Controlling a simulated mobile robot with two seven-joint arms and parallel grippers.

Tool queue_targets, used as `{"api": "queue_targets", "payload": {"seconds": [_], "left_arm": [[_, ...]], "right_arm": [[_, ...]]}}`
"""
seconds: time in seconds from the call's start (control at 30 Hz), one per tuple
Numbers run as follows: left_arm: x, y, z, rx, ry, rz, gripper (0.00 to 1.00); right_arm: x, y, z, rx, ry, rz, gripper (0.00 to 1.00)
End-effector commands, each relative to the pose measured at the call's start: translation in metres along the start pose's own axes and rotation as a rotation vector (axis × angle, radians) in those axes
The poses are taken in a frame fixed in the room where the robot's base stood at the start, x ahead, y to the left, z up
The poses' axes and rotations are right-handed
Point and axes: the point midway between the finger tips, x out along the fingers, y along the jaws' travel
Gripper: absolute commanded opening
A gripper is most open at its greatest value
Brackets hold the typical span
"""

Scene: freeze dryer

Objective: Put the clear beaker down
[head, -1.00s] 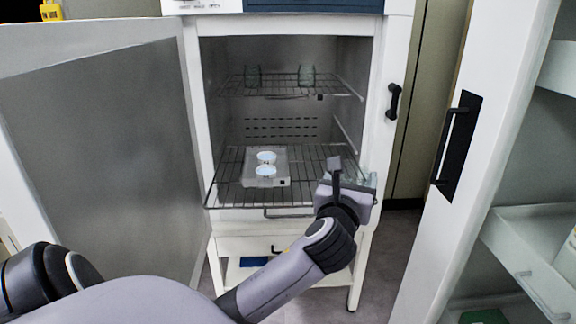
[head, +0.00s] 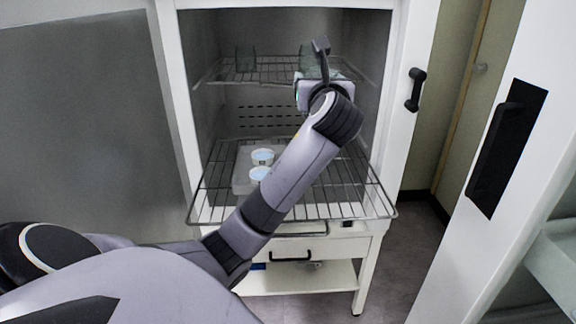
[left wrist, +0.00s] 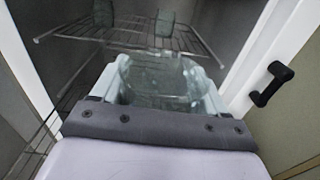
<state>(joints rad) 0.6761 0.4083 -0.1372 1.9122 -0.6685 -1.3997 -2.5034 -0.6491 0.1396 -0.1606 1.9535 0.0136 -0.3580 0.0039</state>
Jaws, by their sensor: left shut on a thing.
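The clear beaker (left wrist: 158,82) is between the fingers of my left gripper (left wrist: 163,90) in the left wrist view, and the gripper is shut on it. In the head view, my left gripper (head: 324,92) is inside the open freeze dryer (head: 268,120), above the lower rack and near the level of the upper rack. My right gripper is in neither view.
The upper rack (head: 262,76) holds glass vessels, one at its left (head: 245,58). The lower rack (head: 350,203) sticks out of the chamber and carries a tray (head: 241,180) with two round white-blue dishes (head: 262,157). Its right part is free.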

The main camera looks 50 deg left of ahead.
Motion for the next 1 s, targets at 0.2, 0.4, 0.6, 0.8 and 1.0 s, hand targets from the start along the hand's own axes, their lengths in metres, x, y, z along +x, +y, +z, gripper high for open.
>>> {"api": "queue_targets", "payload": {"seconds": [0.2, 0.4, 0.6, 0.8, 1.0], "left_arm": [[0.004, 0.005, 0.001, 0.002, 0.002, 0.019, 0.41], [0.003, 0.004, -0.043, 0.007, 0.006, 0.019, 0.41], [0.003, 0.004, -0.098, 0.007, 0.006, 0.020, 0.41], [0.003, 0.003, -0.139, 0.004, 0.003, 0.020, 0.41], [0.003, 0.003, -0.153, 0.001, 0.001, 0.019, 0.41]], "right_arm": [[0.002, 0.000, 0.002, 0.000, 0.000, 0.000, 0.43], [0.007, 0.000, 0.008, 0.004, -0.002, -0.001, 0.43], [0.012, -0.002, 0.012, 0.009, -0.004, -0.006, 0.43], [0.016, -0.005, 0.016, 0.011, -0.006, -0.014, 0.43], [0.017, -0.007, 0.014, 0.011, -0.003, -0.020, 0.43]]}}
